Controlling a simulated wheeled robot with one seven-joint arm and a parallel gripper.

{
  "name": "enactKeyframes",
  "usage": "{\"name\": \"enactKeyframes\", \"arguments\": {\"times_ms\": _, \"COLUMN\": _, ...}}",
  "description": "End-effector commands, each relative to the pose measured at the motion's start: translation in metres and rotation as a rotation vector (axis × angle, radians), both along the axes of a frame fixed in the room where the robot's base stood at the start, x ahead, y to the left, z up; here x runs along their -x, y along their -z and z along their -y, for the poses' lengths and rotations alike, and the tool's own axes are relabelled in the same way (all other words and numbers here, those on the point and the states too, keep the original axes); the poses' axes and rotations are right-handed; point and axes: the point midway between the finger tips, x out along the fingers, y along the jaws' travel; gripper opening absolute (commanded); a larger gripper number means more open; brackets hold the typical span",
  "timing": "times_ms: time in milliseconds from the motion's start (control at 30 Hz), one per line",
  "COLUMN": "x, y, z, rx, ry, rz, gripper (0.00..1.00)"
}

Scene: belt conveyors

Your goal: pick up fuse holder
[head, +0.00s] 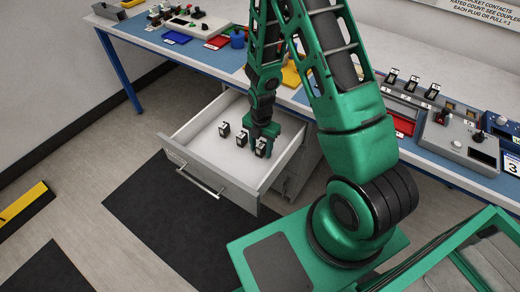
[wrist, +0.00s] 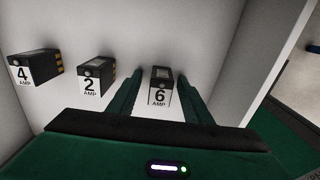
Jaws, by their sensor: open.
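Several small black fuse holders with white labels stand in an open white drawer. In the wrist view one reads 4 AMP (wrist: 35,68), one reads 2 AMP (wrist: 96,75) and one reads 6 AMP (wrist: 160,88). My gripper (wrist: 158,95) is open, with its green fingers on either side of the 6 AMP holder. In the head view my gripper (head: 262,145) reaches down into the drawer over the rightmost holder (head: 261,150). The other two holders (head: 241,139) and (head: 224,130) stand to its left. Contact between fingers and holder cannot be told.
More black holders (head: 411,83) stand on the bench at right. A red tray (head: 403,124) and control boxes (head: 459,137) are there too. A dark mat (head: 160,225) lies on the floor.

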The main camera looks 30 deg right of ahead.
Motion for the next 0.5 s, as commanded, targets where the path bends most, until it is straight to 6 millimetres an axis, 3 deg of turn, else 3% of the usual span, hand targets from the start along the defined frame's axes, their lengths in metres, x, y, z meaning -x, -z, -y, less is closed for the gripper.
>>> {"name": "enactKeyframes", "arguments": {"times_ms": 233, "x": -0.0003, "y": 0.0006, "z": -0.0002, "rx": -0.001, "ry": 0.000, "rz": 0.001, "gripper": 0.43}}
{"name": "enactKeyframes", "arguments": {"times_ms": 400, "x": -0.0002, "y": 0.0005, "z": -0.0001, "rx": -0.001, "ry": 0.000, "rz": 0.001, "gripper": 0.02}}
{"name": "enactKeyframes", "arguments": {"times_ms": 500, "x": -0.0002, "y": 0.0004, "z": -0.0001, "rx": -0.001, "ry": 0.000, "rz": 0.001, "gripper": 0.01}}
